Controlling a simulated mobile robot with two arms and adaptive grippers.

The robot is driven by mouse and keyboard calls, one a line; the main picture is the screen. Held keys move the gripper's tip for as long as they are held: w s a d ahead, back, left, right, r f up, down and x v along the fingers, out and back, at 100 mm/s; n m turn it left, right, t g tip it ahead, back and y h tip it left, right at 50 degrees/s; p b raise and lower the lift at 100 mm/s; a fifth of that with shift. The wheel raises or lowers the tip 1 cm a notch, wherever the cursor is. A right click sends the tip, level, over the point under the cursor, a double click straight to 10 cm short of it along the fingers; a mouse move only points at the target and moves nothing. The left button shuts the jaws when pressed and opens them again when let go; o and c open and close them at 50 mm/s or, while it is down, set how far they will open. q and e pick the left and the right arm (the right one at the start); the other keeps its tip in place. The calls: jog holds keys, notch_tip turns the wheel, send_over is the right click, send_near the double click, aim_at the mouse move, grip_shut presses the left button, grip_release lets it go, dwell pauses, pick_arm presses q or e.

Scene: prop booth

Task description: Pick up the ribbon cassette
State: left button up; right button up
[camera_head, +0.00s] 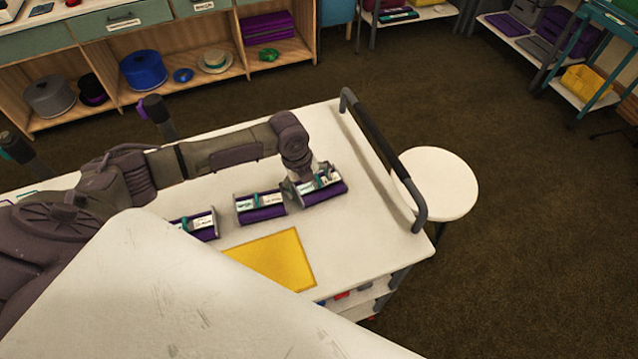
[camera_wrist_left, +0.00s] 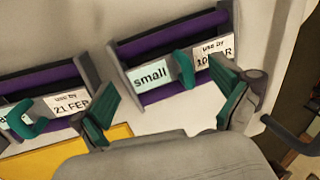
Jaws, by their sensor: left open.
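Three ribbon cassettes lie in a row on the white cart top, purple with grey end plates, white labels and a teal clip. The rightmost cassette (camera_head: 322,191) is under my left gripper (camera_head: 308,180). The middle cassette (camera_head: 261,207) lies just left of it, and the left cassette (camera_head: 198,226) is partly hidden. In the left wrist view, my open left gripper (camera_wrist_left: 163,98) has teal pads near the cassette (camera_wrist_left: 165,58) reading "small" and "use by 10 MAR"; contact cannot be told. Another cassette (camera_wrist_left: 45,86) there reads "use by 21 FEB". My right gripper is not in view.
A yellow sheet (camera_head: 272,260) lies on the cart top in front of the cassettes. A dark push handle (camera_head: 385,155) rises at the cart's right end, with a white round stool (camera_head: 441,184) beyond it. Shelves (camera_head: 190,70) with spools and a hat stand behind.

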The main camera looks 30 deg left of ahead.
aim_at(310, 188)
pick_arm(q)
jog(key=c, duration=1.2)
jog(key=shift+c, duration=0.6)
jog(key=shift+r, duration=0.15)
notch_tip(310, 188, up, 4)
jog(key=shift+d+b, duration=0.15)
jog(key=shift+b, duration=0.8)
jog(key=s+d+r+b, duration=0.2)
jog(key=s+d+r, duration=0.3)
jog(key=d, duration=0.5)
jog(key=shift+r, duration=0.9)
jog(key=shift+s+d, duration=0.1)
jog(key=shift+s, duration=0.05)
